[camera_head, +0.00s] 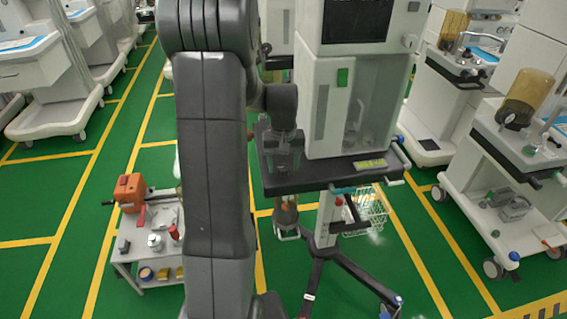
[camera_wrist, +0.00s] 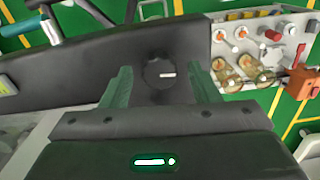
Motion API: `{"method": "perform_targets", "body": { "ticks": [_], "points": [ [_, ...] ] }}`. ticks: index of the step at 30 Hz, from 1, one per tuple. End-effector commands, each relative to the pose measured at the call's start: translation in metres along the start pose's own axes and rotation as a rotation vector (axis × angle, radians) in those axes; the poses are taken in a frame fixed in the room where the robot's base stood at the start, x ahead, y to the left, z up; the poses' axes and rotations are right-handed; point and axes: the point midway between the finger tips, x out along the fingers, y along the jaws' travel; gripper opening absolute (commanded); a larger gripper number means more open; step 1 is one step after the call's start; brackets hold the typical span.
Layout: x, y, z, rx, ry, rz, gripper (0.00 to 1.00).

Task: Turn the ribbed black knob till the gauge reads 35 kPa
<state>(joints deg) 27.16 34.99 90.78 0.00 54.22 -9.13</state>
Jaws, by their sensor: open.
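The black knob (camera_wrist: 158,74) sits on a dark panel (camera_wrist: 85,72) in the wrist view and carries a short white mark pointing right. Its ribs are too small to make out. My gripper (camera_wrist: 159,68) is open, with one finger on the left and one on the right of the knob, and a gap shows on both sides. In the head view my gripper (camera_head: 284,150) is at the left end of the cart's black shelf (camera_head: 322,178), and the knob is hidden there. I cannot make out a gauge reading in either view.
The white cart body (camera_head: 345,105) stands right of my gripper. A low grey trolley (camera_head: 125,250) with an orange box (camera_head: 129,190) is at left; a tray of fittings (camera_wrist: 282,22) shows at right in the wrist view. Other carts stand on both sides. Green floor is open at lower left.

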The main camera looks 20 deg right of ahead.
Motion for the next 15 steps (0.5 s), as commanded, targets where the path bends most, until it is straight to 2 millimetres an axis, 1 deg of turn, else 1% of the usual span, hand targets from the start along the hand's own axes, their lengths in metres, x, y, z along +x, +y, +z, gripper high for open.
{"method": "perform_targets", "body": {
  "ticks": [1, 2, 3, 8, 9, 12, 15],
  "points": [
    [-0.0001, 0.0, 0.0, 0.0, 0.0, 0.0, 0.55],
    [-0.0001, 0.0, 0.0, 0.0, 0.0, 0.0, 0.52],
    [-0.0002, 0.0, 0.0, 0.0, 0.0, 0.0, 0.44],
    [-0.0003, 0.0, 0.0, 0.0, 0.0, 0.0, 0.12],
    [-0.0003, 0.0, -0.0001, 0.0, 0.0, 0.0, 0.11],
    [-0.0004, 0.0001, -0.0001, 0.01, 0.0, 0.0, 0.11],
    [-0.0004, 0.0001, -0.0001, 0.06, 0.0, 0.0, 0.11]
  ]
}}
